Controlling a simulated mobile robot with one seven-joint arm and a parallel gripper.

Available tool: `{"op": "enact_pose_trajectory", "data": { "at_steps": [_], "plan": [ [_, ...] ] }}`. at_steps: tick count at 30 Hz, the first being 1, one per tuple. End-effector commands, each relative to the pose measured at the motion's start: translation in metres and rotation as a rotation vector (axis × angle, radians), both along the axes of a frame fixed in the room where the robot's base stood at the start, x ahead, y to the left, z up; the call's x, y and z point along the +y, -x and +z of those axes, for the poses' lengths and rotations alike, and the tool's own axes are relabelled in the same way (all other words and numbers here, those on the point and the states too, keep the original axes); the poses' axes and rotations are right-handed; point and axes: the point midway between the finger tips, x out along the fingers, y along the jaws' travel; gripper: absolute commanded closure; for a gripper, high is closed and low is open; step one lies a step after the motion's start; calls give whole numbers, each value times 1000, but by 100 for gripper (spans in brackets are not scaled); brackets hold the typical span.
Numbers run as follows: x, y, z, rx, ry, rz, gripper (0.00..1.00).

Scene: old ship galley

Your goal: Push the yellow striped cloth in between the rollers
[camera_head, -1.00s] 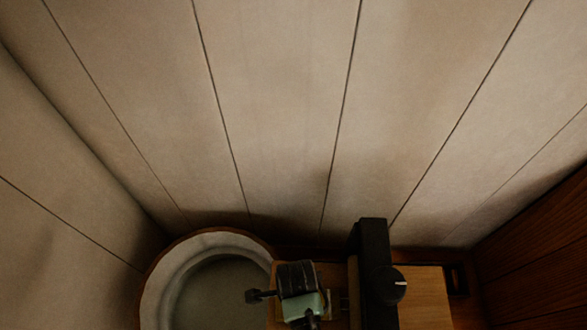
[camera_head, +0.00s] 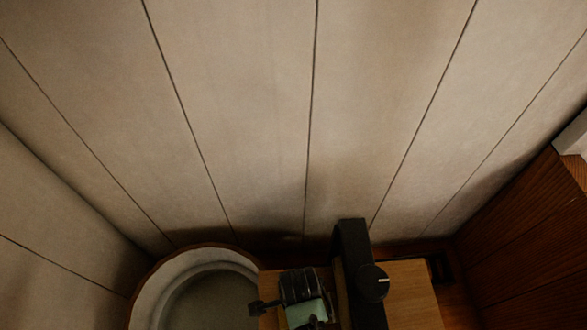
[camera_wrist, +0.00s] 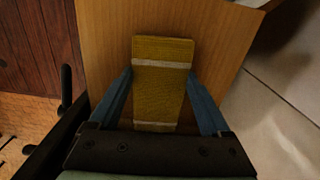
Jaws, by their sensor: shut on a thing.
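The yellow cloth (camera_wrist: 160,100) with pale cross stripes shows in the wrist view as a flat upright strip. My gripper (camera_wrist: 160,73) has its two blue fingers shut on the cloth's side edges. The far end of the cloth sticks out past the fingertips over a light wood surface. In the head view a black upright (camera_head: 351,250) with a round dark knob (camera_head: 373,283) stands to the right of my arm's dark and green end. The rollers cannot be clearly made out, and the cloth cannot be made out in the head view.
A round pale basin (camera_head: 150,290) lies left of my arm. A light wood board (camera_head: 410,295) lies right of the black upright. A panelled wall (camera_head: 260,120) rises behind, and a dark wooden side (camera_head: 530,230) closes the right.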

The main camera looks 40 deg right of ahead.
Motion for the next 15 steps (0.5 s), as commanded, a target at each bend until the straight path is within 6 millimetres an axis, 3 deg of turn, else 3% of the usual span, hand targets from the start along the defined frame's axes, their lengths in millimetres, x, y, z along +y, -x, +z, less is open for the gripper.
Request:
{"op": "enact_pose_trajectory", "data": {
  "at_steps": [11,12,15],
  "plan": [
    [-2,4,-2,4,-3,0,83],
    [-2,4,-2,4,-3,0,13],
    [-2,4,-1,3,-4,0,0]
  ]
}}
